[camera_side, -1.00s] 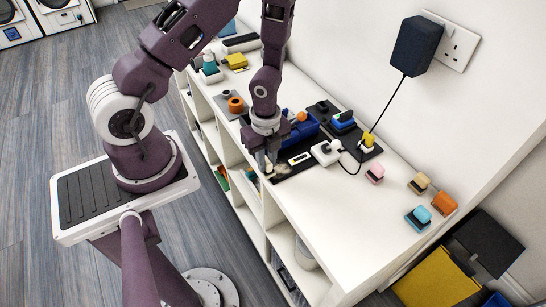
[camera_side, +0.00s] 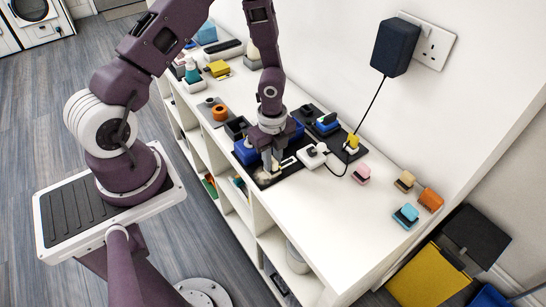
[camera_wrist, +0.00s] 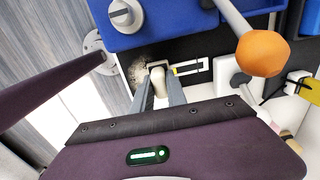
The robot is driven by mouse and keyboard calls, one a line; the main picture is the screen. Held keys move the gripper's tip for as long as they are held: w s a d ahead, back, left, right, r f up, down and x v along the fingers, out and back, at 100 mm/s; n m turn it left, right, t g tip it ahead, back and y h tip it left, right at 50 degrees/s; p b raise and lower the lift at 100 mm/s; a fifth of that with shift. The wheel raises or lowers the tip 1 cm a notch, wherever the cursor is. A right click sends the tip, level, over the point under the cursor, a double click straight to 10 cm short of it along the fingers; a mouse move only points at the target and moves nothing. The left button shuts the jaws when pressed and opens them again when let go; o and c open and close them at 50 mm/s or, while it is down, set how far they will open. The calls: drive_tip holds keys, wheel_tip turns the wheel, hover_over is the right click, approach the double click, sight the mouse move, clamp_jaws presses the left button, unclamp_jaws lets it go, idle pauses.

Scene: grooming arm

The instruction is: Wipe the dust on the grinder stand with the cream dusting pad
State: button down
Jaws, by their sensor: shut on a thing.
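My gripper (camera_side: 271,168) points down over the front of the grinder stand's black base (camera_side: 292,172). Its fingers are shut on the cream dusting pad (camera_wrist: 159,84), which shows between the fingertips in the wrist view. The pad is low at the base; I cannot tell whether it touches. The stand's blue body (camera_side: 245,152) is partly hidden behind my gripper. The wrist view shows the blue body (camera_wrist: 165,18) with a grey knob and a lever with an orange ball (camera_wrist: 263,53). Pale, speckled dust (camera_wrist: 143,52) lies on the black base beside the pad.
A white plug block (camera_side: 313,155) and black cable sit just right of the base. Pink (camera_side: 361,173), tan, orange and teal (camera_side: 406,216) small items stand farther right. The white shelf top between them is clear; its front edge is close to my gripper.

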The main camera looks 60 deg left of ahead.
drive_tip(key=s, duration=0.3)
drive_tip(key=shift+s, duration=0.15)
drive_tip(key=shift+s+r, duration=0.15)
drive_tip(key=shift+s, duration=1)
drive_tip(key=shift+f, duration=0.25)
drive_tip(key=shift+w+r, duration=0.4)
drive_tip(key=shift+w, duration=0.05)
drive_tip(key=shift+w+f, duration=0.25)
drive_tip(key=shift+w, duration=0.9)
drive_tip(key=shift+w+r, duration=0.2)
drive_tip(key=shift+w, duration=0.55)
drive_tip(key=shift+w+f, duration=0.2)
drive_tip(key=shift+w, duration=0.4)
drive_tip(key=shift+w+f, duration=0.15)
drive_tip(key=shift+w, duration=0.4)
wheel_tip(320, 180, up, 2)
drive_tip(key=shift+r, duration=0.2)
wheel_tip(320, 180, up, 6)
